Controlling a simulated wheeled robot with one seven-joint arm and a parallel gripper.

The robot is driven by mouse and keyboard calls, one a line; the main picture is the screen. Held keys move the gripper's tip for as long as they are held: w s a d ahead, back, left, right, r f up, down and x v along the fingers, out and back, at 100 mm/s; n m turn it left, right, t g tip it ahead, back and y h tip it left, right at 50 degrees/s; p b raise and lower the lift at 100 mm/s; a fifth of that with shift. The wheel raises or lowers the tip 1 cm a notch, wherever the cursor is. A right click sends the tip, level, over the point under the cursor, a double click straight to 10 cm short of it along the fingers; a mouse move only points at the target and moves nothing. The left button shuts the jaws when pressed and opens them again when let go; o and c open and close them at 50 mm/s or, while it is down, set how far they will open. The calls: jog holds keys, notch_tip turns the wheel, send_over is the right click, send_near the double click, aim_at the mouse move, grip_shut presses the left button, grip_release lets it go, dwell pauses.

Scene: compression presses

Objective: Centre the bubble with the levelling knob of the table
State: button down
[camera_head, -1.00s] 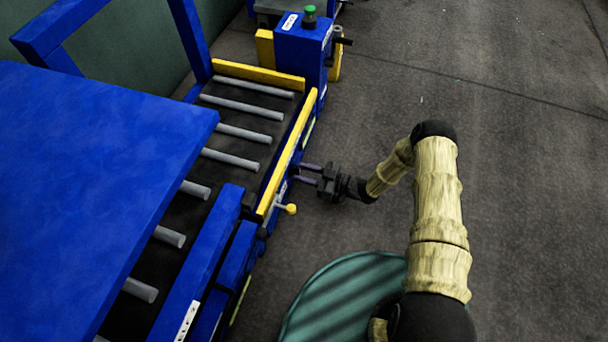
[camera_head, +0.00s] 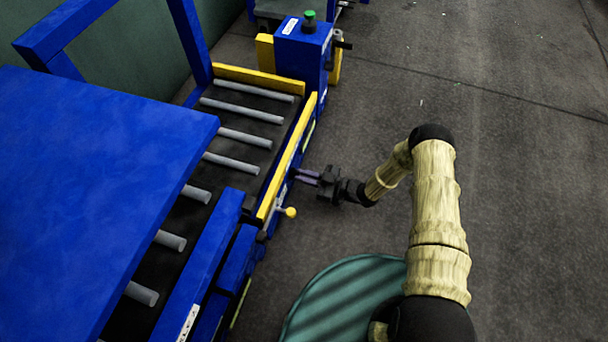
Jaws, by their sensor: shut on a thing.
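My gripper (camera_head: 308,177) is at the right side of the blue table (camera_head: 286,190) with rollers. Its two fingers point left, against the table's side just below the yellow rail. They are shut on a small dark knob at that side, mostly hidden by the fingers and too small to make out. The bubble cannot be made out in this view.
A yellow rail (camera_head: 290,160) runs along the table's right edge. A lever with a yellow ball (camera_head: 291,212) sticks out nearer to me. A blue box with a green button (camera_head: 308,15) stands at the far end. The floor (camera_head: 510,180) to the right is clear.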

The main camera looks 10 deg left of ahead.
jog(key=shift+s+d+f+n+p, duration=0.15)
jog(key=shift+n+p, duration=2.45)
jog(key=shift+n, duration=2.1)
jog(key=shift+s+a+f+n+p, duration=0.1)
jog(key=shift+n+p, duration=2.45)
jog(key=shift+n, duration=2.15)
jog(key=c, duration=1.5)
grip_release()
jog(key=d, duration=0.5)
jog(key=s+d+p, duration=0.1)
jog(key=d, duration=1.1)
jog(key=shift+s+d, duration=0.15)
jog(key=shift+d, duration=0.05)
